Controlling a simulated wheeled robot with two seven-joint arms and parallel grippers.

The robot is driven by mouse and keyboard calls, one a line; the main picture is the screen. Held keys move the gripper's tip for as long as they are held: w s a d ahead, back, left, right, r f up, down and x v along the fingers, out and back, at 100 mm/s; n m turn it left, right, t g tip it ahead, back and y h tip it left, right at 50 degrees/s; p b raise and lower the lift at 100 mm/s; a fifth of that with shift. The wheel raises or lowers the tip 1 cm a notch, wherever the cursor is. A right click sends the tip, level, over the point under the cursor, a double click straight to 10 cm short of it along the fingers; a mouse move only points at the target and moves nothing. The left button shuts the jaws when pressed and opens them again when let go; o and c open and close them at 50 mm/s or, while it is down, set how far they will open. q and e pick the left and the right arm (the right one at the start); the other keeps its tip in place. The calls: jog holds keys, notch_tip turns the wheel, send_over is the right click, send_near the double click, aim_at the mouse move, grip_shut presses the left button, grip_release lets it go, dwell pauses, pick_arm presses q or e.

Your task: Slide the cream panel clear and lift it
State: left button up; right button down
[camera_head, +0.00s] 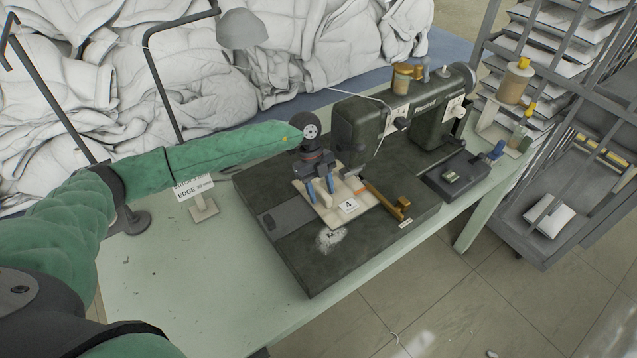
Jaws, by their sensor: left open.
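The cream panel (334,217) lies on the dark bed (410,215) of a sewing machine, in the middle of the head view. A small cream raised piece and a white tag marked 4 (349,205) are on it. My left gripper (321,189) is over the panel, pointing down. Its two blue fingertips are apart, near the raised piece; I cannot tell whether they touch it. The gripper and wrist hide the panel's far part. A brass bar (385,200) lies along the panel's right side. My right gripper is out of view.
The sewing machine's head (415,115) rises just behind the panel. A small sign on a stand (204,208) and a lamp (240,30) are to the left. The pale green table (190,285) is clear at front left. A shelf rack (560,150) stands right; white duvets heap behind.

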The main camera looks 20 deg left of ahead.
pick_arm(q)
jog(key=shift+d+f, duration=0.1)
jog(key=shift+f, duration=0.2)
jog(key=shift+c, duration=0.5)
jog(key=shift+s, duration=0.1)
grip_shut()
jog(key=shift+s+a+r+p, duration=0.1)
jog(key=shift+s+a+p, duration=0.15)
jog(key=shift+s+a, duration=0.55)
jog(key=shift+s+a+p, duration=0.2)
jog(key=shift+s+a, duration=0.45)
jog(key=shift+s, duration=0.4)
jog(key=shift+s+a+r+p, duration=0.1)
jog(key=shift+s+a+p, duration=0.15)
jog(key=shift+s+a, duration=0.55)
jog(key=shift+s+d, duration=0.1)
jog(key=shift+o, duration=0.5)
grip_release()
